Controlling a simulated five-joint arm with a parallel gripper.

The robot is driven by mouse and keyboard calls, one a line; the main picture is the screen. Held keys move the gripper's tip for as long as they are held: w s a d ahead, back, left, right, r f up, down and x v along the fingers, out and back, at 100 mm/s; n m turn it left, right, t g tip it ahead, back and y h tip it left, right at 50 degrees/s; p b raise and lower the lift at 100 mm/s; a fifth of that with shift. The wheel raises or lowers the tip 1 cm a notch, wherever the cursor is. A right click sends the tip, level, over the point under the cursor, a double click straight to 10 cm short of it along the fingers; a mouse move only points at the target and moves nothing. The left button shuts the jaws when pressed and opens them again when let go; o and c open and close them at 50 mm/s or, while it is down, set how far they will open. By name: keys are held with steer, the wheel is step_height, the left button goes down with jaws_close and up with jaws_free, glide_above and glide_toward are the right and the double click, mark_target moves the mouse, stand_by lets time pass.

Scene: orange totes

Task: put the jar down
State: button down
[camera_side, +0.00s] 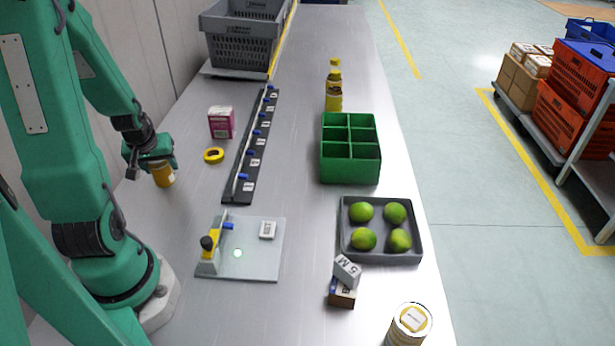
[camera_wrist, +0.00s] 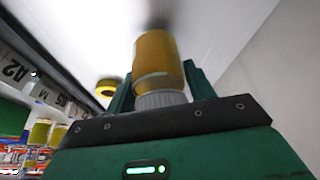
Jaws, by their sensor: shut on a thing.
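My gripper (camera_side: 158,160) is at the left of the table in the side view, low near the wall. It is shut on a small amber jar (camera_side: 163,177) with a pale label. In the wrist view the jar (camera_wrist: 158,62) sits between the green fingers (camera_wrist: 160,88), its whitish ribbed lid toward the gripper. The jar hangs below the gripper close to the table top. I cannot tell whether its base touches the table.
A yellow tape ring (camera_side: 214,155) and a pink box (camera_side: 221,122) lie to the right of the jar. Beyond them is a black strip (camera_side: 250,150) with blue pegs. A grey fixture plate (camera_side: 255,262) is nearer. Bare table surrounds the jar.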

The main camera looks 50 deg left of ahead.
steer(key=shift+f, duration=0.5)
steer(key=shift+c, duration=2.3)
jaws_free()
steer(key=shift+r, duration=0.1)
steer(key=shift+v, duration=1.6)
steer(key=shift+r, duration=3.4)
steer(key=shift+w, duration=0.1)
